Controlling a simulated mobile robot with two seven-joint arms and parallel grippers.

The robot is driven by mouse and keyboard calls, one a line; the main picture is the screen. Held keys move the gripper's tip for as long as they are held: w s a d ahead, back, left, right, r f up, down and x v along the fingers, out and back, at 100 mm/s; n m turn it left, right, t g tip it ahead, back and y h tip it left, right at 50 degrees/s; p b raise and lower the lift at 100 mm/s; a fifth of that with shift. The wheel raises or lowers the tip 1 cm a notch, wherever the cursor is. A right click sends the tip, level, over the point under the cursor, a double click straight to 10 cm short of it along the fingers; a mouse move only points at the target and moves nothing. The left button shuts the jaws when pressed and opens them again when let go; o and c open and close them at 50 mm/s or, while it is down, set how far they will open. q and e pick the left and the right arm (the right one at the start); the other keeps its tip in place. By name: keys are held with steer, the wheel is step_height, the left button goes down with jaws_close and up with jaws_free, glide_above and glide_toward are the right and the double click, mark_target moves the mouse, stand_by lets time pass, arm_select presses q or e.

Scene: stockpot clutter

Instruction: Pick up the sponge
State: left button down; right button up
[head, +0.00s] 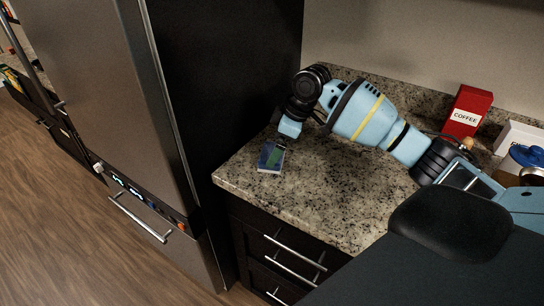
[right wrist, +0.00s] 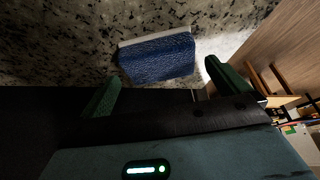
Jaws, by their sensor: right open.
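The sponge (head: 264,160) lies on the granite counter near its left end. It is a blue block with a white layer, and it also shows in the right wrist view (right wrist: 160,60). My right gripper (head: 276,152) reaches in from the right and is just at the sponge. In the right wrist view its two green fingers stand apart (right wrist: 160,78), with the sponge ahead of and between the fingertips. The gripper is open, and I see no clear contact. My left gripper is not in view.
The steel fridge (head: 100,90) stands left of the counter (head: 325,205). A red coffee box (head: 468,112), a white box (head: 515,136) and a blue-lidded container (head: 527,155) stand at the back right. Drawers (head: 290,255) lie below. The counter's middle is clear.

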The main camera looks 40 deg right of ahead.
steer(key=x, duration=0.3)
steer(key=shift+w+a+f, duration=0.15)
steer(key=shift+f, duration=0.05)
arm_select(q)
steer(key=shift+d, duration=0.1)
arm_select(e)
steer(key=shift+c, duration=0.4)
steer(key=c, duration=0.8)
steer(key=shift+r, duration=0.2)
steer(key=shift+r, duration=0.2)
step_height(320, 180, up, 3)
steer(key=shift+f, duration=0.1)
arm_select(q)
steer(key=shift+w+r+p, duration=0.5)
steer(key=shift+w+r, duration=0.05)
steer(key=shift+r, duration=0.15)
arm_select(e)
steer(key=s+a, duration=0.2)
steer(key=s, duration=0.2)
steer(key=s+a+r, duration=0.1)
steer(key=s+a, duration=0.2)
steer(key=s, duration=0.2)
steer(key=s+a, duration=0.3)
steer(key=s, duration=0.1)
steer(key=shift+s+a+r, duration=0.15)
steer(key=shift+s+r, duration=0.05)
steer(key=shift+s, duration=0.15)
